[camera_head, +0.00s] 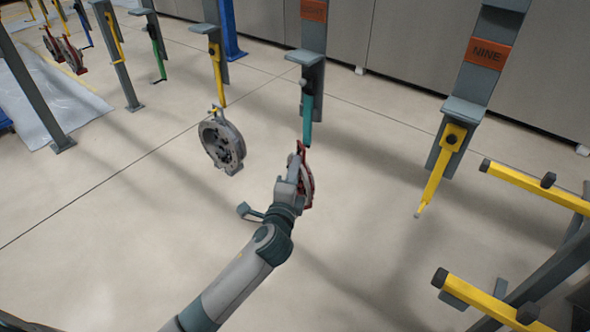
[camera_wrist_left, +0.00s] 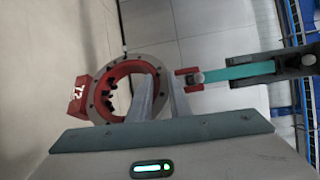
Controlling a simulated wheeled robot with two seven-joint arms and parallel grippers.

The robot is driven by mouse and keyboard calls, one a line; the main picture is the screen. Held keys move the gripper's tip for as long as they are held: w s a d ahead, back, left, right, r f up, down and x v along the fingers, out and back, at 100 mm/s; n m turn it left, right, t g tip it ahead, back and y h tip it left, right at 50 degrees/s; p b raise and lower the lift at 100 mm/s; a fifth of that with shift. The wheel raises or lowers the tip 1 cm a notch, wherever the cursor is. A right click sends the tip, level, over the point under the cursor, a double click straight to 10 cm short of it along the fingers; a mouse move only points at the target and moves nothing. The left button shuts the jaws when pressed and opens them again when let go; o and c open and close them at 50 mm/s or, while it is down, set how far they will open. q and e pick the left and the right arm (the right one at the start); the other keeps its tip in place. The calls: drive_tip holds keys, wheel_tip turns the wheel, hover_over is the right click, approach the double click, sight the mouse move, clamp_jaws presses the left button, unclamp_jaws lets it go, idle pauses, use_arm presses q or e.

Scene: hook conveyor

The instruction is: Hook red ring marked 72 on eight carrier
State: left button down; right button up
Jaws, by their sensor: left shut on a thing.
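The red ring marked 72 (camera_head: 308,190) hangs below a teal hook (camera_head: 308,107) on the carrier with an orange sign (camera_head: 314,11), which seems to read EIGHT. My left gripper (camera_head: 292,186) is shut on the ring's rim from the front left. In the left wrist view, the ring (camera_wrist_left: 97,97) shows its grey face and red block with the number. Its small red top tab (camera_wrist_left: 188,88) is at the tip of the teal hook (camera_wrist_left: 245,71). I cannot tell whether the tip is through the tab. My right gripper is not in view.
A grey ring (camera_head: 222,142) hangs on a yellow hook (camera_head: 216,75) on the left. The NINE carrier (camera_head: 487,53) has an empty yellow hook (camera_head: 434,180) on the right. A rack with yellow arms (camera_head: 530,186) stands at the far right. The floor between is clear.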

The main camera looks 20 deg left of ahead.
use_arm(q)
drive_tip(key=shift+r, duration=0.1)
drive_tip(key=c, duration=1.6)
unclamp_jaws()
drive_tip(key=shift+o, duration=0.2)
drive_tip(key=shift+f, duration=0.2)
drive_tip(key=s+d+r+b, duration=0.1)
drive_tip(key=s+b, duration=0.4)
drive_tip(key=s, duration=1.2)
drive_tip(key=shift+s+d, duration=0.2)
drive_tip(key=shift+d, duration=0.2)
drive_tip(key=shift+f, duration=0.1)
